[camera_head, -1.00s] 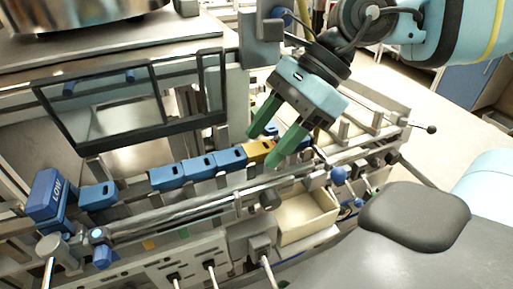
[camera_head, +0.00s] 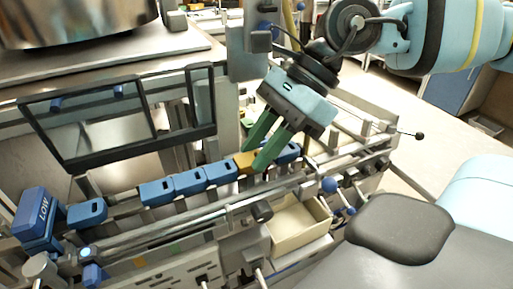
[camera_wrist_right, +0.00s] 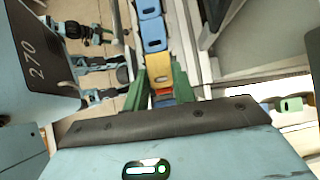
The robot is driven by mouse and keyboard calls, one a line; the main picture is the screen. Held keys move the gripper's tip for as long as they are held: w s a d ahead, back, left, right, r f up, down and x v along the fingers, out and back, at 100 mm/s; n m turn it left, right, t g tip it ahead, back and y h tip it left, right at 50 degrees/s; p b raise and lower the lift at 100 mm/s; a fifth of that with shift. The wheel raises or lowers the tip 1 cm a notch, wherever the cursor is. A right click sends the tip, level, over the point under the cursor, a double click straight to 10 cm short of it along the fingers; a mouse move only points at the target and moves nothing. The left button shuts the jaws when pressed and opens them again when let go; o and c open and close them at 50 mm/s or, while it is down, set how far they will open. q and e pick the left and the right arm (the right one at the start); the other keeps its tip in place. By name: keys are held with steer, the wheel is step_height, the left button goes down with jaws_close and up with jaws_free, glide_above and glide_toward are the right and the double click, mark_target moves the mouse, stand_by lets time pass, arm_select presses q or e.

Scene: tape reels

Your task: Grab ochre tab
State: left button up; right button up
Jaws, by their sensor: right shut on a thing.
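The ochre tab (camera_head: 243,160) sits in the row of blue tabs on the rail, near its right end. My right gripper (camera_head: 250,160) reaches down from above right, its two green fingers shut on the ochre tab. The fingers partly cover the tab in the head view. In the right wrist view, the ochre tab (camera_wrist_right: 158,68) shows between and just beyond the green fingers (camera_wrist_right: 160,92), below a blue tab. My left gripper is not in view.
Blue tabs (camera_head: 190,182) line the rail to the left, and another blue tab (camera_head: 288,152) is close on the right. A blue LOW block (camera_head: 38,212) stands at far left. A cream open tray (camera_head: 298,238) is in front. A dark-framed panel (camera_head: 70,168) stands behind.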

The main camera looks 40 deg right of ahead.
steer(key=shift+v, duration=0.75)
jaws_close()
steer(key=s+d+r, duration=0.1)
steer(key=d+r, duration=0.2)
steer(key=d, duration=0.3)
steer(key=s+d+r, duration=0.2)
steer(key=d+r, duration=0.1)
steer(key=d, duration=0.3)
steer(key=shift+d+r, duration=0.25)
steer(key=shift+d, duration=0.05)
